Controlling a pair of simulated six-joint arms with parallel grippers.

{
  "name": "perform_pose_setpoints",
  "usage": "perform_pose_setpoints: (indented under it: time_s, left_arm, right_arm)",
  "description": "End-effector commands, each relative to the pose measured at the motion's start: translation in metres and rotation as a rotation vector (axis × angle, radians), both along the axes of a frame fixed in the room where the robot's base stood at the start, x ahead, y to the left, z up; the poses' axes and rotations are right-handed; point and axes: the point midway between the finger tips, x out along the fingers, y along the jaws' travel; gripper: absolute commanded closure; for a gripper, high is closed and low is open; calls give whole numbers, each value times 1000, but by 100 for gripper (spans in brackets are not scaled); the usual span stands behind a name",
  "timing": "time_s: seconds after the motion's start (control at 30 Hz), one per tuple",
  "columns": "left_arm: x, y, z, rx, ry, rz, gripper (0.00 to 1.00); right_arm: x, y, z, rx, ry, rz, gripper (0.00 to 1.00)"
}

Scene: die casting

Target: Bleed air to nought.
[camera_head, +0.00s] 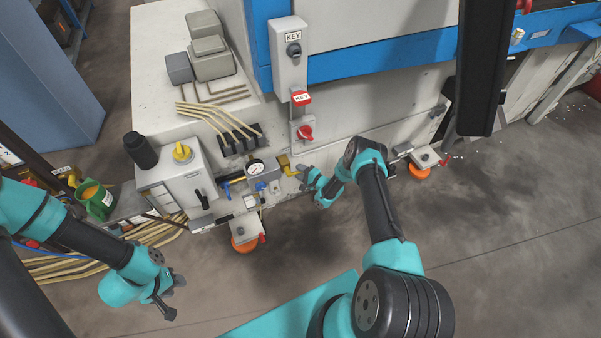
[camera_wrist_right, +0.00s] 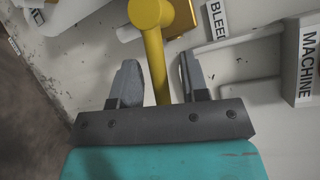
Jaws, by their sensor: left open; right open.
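A pressure gauge (camera_head: 256,168) with a white dial stands on the air unit at the machine's side; its reading is too small to tell. To its right is a yellow bleed valve handle (camera_head: 290,172). In the right wrist view the yellow handle (camera_wrist_right: 155,55) runs down between the two fingers of my right gripper (camera_wrist_right: 155,85), with a gap on each side. A label reading BLEED (camera_wrist_right: 216,18) is beside it, partly cut off. My right gripper also shows in the head view (camera_head: 304,174). My left gripper (camera_head: 172,298) is empty, low at the left, away from the machine.
A grey box with a yellow knob (camera_head: 182,152) stands left of the gauge. A red switch (camera_head: 305,132) and KEY boxes (camera_head: 290,50) are above. Orange feet (camera_head: 245,245) stick out below. A green container (camera_head: 95,197) stands at far left.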

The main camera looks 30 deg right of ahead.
Motion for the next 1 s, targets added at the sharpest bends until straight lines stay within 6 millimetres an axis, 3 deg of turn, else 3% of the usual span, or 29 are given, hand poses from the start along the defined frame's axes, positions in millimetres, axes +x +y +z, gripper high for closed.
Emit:
perform_pose_setpoints:
  time_s: [0.37, 1.0]
  left_arm:
    - [0, 0, 0, 0, 0, 0, 60]
    - [0, 0, 0, 0, 0, 0, 60]
  right_arm:
    - [-10, -7, 1, 1, 1, -2, 59]
    - [-113, -59, 11, 1, 2, -3, 59]
